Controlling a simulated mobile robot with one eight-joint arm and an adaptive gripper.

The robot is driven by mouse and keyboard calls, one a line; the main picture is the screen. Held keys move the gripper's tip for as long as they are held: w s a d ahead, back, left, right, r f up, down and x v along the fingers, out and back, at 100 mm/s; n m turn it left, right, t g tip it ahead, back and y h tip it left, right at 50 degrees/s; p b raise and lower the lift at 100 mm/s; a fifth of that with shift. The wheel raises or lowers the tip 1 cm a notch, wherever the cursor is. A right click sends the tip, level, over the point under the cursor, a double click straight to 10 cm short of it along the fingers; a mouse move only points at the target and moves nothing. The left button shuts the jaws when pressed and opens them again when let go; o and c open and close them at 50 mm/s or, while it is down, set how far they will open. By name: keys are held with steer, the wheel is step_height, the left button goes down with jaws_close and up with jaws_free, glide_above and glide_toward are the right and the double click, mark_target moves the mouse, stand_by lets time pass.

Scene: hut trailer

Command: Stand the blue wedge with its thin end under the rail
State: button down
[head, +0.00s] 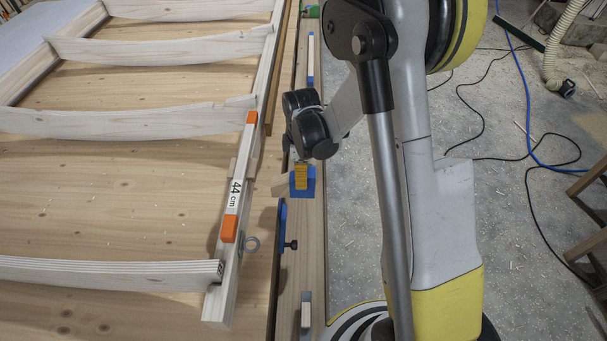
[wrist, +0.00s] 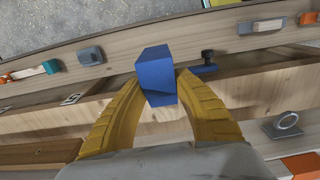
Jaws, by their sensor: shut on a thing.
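My gripper (head: 301,178) is shut on the blue wedge (head: 309,189), above the narrow plank right of the frame in the head view. In the wrist view the yellow fingers of my gripper (wrist: 160,86) hold the wedge (wrist: 156,66) between their tips, and its blue faces point up and towards the camera. I cannot tell which end is thin. The pale side rail (head: 224,293) of the slatted frame lies left of my gripper, apart from the wedge.
A stick marked 44 cm with orange ends (head: 237,188) lies along the rail, near an eye bolt (head: 252,243). Cables (head: 525,110) cross the floor at right.

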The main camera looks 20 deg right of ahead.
mark_target(277, 181)
steer(key=shift+w+a+f+b, duration=0.1)
steer(key=shift+a+f+b, duration=0.2)
steer(key=shift+f, duration=0.4)
steer(key=shift+w+a+f+b, duration=0.1)
steer(key=shift+f+b, duration=0.35)
steer(key=shift+f, duration=0.2)
steer(key=shift+w+a+f+b, duration=0.15)
steer(key=shift+f+b, duration=0.2)
steer(key=shift+f, duration=0.35)
steer(key=shift+w+a+f+b, duration=0.1)
steer(key=shift+w+a+b, duration=0.2)
steer(key=shift+a, duration=0.6)
steer(key=shift+w+a+f+b, duration=0.1)
steer(key=shift+w+a, duration=0.3)
steer(key=shift+a, duration=0.55)
steer(key=shift+w+a+f+b, duration=0.15)
steer(key=shift+w+a, duration=0.2)
steer(key=shift+a, duration=0.55)
steer(key=shift+r, duration=0.1)
steer(key=shift+f+b, duration=0.3)
steer(key=shift+b, duration=0.05)
steer(key=c, duration=1)
jaws_free()
step_height(277, 181, up, 12)
steer(key=shift+r, duration=0.1)
